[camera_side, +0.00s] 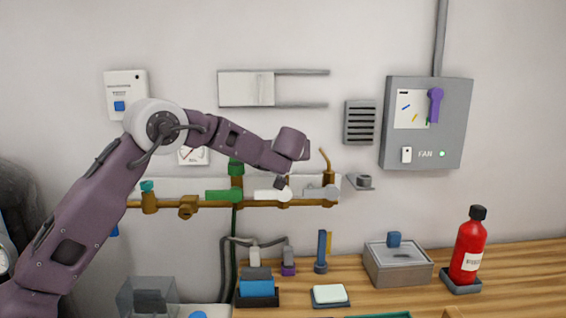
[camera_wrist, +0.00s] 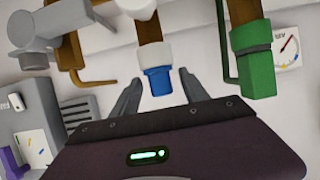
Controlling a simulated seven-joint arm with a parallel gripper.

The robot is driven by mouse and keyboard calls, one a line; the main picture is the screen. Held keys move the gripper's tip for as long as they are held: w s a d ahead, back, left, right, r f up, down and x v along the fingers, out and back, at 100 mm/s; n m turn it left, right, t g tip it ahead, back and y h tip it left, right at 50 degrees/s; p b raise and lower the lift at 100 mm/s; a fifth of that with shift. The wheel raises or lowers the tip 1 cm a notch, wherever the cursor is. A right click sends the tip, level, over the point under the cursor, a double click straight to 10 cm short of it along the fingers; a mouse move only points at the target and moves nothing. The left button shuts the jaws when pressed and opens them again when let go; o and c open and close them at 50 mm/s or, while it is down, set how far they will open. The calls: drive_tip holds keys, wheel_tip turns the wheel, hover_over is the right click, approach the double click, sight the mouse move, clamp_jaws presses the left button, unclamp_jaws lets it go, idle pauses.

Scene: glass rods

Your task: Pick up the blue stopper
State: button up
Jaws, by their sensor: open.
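A blue stopper (camera_wrist: 157,81) caps the end of the middle brass outlet with a white collar, in the wrist view. My gripper (camera_wrist: 160,77) is open there, with one grey finger on each side of the stopper. I cannot tell whether either finger touches it. In the side view my gripper (camera_side: 281,183) is small and dark, close to the white-handled tap (camera_side: 271,195) on the brass pipe. The stopper is not clearly visible in the side view.
A green tap (camera_wrist: 252,62) and a grey tap (camera_wrist: 37,45) flank the middle outlet. A bent brass tube (camera_side: 325,160) rises at the pipe's right. Below, the wooden bench (camera_side: 520,285) holds a lidded grey box (camera_side: 398,266) and a red bottle (camera_side: 467,250).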

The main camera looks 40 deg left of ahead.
drive_tip(key=x, duration=0.4)
drive_tip(key=shift+r, duration=0.2)
clamp_jaws()
